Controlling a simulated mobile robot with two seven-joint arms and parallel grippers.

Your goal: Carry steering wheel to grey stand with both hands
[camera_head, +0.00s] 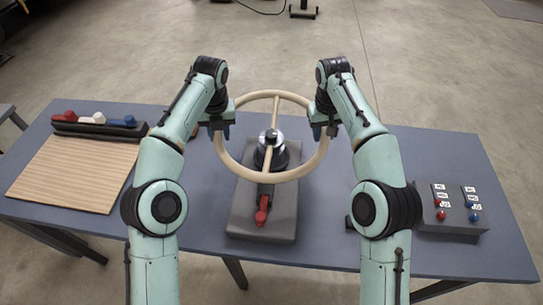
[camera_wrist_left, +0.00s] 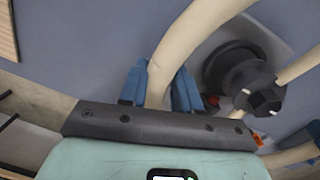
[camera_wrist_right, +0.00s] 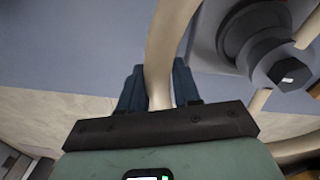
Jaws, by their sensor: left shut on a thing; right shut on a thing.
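The cream steering wheel (camera_head: 240,171) is a ring with a thin bar across its middle, in the middle of the head view. My left gripper (camera_head: 221,130) is shut on its left rim, and my right gripper (camera_head: 325,128) is shut on its right rim. The left wrist view shows the blue fingers (camera_wrist_left: 160,88) on either side of the rim; the right wrist view shows the same for the right fingers (camera_wrist_right: 158,88). The grey stand (camera_head: 248,217) lies below the wheel, with a black round hub (camera_head: 277,157) and a red lever (camera_head: 262,212). Whether wheel and hub touch, I cannot tell.
A wooden board (camera_head: 70,172) lies at the table's left, with a dark rack (camera_head: 98,128) of red, white and blue pieces behind it. A grey box (camera_head: 452,211) with red and blue knobs sits at the right.

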